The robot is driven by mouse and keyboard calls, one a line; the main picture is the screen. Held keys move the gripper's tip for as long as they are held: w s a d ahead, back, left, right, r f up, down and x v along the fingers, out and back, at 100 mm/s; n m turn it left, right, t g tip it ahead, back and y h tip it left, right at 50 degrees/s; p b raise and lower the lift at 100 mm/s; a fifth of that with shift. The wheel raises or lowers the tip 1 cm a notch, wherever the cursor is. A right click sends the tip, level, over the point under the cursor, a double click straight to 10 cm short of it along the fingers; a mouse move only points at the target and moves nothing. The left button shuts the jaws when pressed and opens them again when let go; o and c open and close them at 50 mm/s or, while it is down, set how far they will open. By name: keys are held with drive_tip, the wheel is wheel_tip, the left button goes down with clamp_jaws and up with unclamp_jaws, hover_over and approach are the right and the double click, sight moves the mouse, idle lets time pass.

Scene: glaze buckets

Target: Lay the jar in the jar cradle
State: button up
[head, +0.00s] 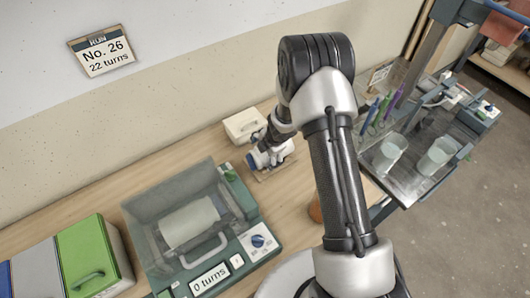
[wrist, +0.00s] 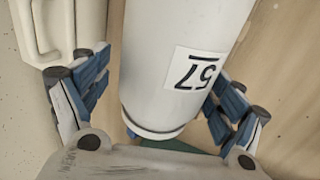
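A white jar (wrist: 180,60) with a label reading 57 fills the middle of the wrist view. In the head view the jar (head: 280,152) lies on the wooden bench, on or just above a small tan piece (head: 284,168); I cannot tell whether that piece is the jar cradle. My gripper (wrist: 165,85) straddles the jar with its blue-padded fingers spread. A gap shows at the left finger; the right finger is close to the jar and contact is unclear. In the head view my gripper (head: 264,155) partly hides the jar.
A green machine (head: 143,238) with a clear cover, a pale cylinder inside and a "0 turns" display stands at left. A white container (head: 243,124) is behind the jar. A cart (head: 408,172) with cups is at right.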

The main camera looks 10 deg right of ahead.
drive_tip(key=shift+o, duration=0.4)
drive_tip(key=shift+f, duration=0.1)
drive_tip(key=shift+s+f, duration=0.1)
drive_tip(key=shift+s, duration=0.05)
drive_tip(key=v, duration=1.2)
drive_tip(key=shift+d, duration=0.1)
